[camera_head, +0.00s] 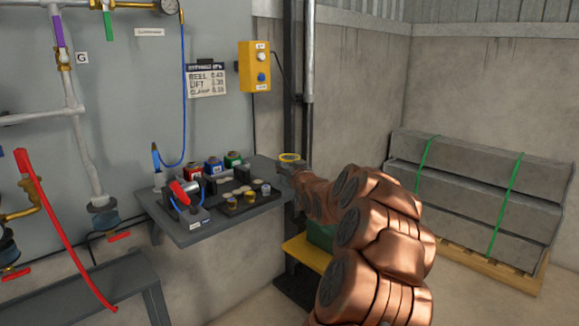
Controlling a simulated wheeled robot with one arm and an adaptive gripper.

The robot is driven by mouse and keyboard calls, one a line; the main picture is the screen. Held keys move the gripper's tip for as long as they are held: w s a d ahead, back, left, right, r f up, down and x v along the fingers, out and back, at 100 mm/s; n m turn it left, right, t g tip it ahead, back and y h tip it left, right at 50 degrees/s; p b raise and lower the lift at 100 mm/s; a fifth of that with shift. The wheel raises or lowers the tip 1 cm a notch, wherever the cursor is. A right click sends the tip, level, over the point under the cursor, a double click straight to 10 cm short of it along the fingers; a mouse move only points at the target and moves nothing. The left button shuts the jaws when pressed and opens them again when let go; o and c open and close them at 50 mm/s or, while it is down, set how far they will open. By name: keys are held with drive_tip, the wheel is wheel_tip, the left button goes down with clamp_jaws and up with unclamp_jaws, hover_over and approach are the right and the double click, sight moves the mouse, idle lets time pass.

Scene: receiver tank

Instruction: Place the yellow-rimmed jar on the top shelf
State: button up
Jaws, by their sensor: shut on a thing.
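The yellow-rimmed jar (289,157) shows as a yellow ring at the far end of my arm. Most of its body is hidden. My gripper (292,167) is shut on it, just off the right edge of a grey shelf (198,236); the fingers are small and partly hidden by my copper arm. The jar appears near the height of the shelf, but I cannot tell the exact gap. I cannot tell whether this grey shelf is the top shelf.
The shelf holds red, blue and green containers (213,165), a red-handled device (184,190) and a dark tray (240,205) of small parts. A yellow control box (255,66) hangs above. Strapped grey blocks (470,200) stand right. A lower bench (80,290) stands left.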

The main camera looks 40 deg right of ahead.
drive_tip(key=o, duration=1.1)
drive_tip(key=shift+o, duration=0.2)
